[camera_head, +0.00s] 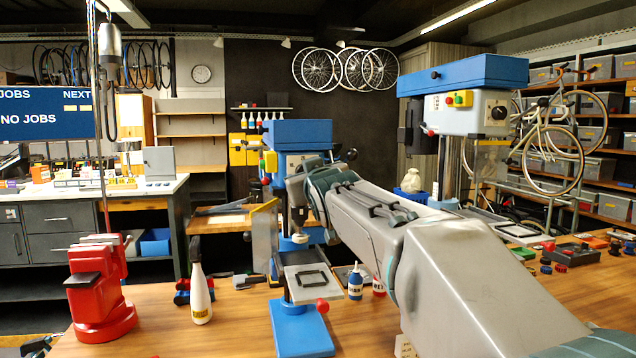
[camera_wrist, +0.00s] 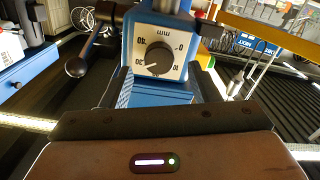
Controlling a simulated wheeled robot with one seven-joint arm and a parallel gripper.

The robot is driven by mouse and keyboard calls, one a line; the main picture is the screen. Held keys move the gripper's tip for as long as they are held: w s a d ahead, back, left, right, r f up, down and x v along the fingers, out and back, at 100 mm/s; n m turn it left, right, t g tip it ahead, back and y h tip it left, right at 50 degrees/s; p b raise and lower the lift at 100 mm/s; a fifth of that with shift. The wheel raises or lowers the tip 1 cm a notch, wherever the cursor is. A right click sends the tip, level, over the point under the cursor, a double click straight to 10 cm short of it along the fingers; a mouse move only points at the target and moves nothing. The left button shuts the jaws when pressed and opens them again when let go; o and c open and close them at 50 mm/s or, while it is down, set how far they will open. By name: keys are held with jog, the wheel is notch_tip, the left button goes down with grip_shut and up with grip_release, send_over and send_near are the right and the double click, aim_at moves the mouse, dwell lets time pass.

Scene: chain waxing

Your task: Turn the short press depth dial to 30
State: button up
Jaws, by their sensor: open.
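The short press (camera_head: 297,133) is the blue-topped press in the middle of the head view, partly hidden behind my arm. Its depth dial (camera_wrist: 158,58) shows in the wrist view as a dark round knob on a white plate. The plate's printing appears turned over, with 40 at the left, 30 at the lower left and 0 at the right. I cannot tell exactly where the knob points. My gripper (camera_wrist: 160,78) is open, its dark fingers on either side below the dial. I see no contact with the knob.
A black ball-ended lever (camera_wrist: 78,66) stands left of the dial in the wrist view. The taller press (camera_head: 470,95) is at the right. A red vise (camera_head: 97,285), a white bottle (camera_head: 200,290) and small bottles (camera_head: 355,284) stand on the wooden bench.

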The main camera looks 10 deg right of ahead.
jog(key=s+b, duration=0.1)
jog(key=s, duration=0.9)
jog(key=shift+s+b, duration=0.25)
jog(key=shift+b, duration=0.05)
jog(key=shift+f, duration=0.1)
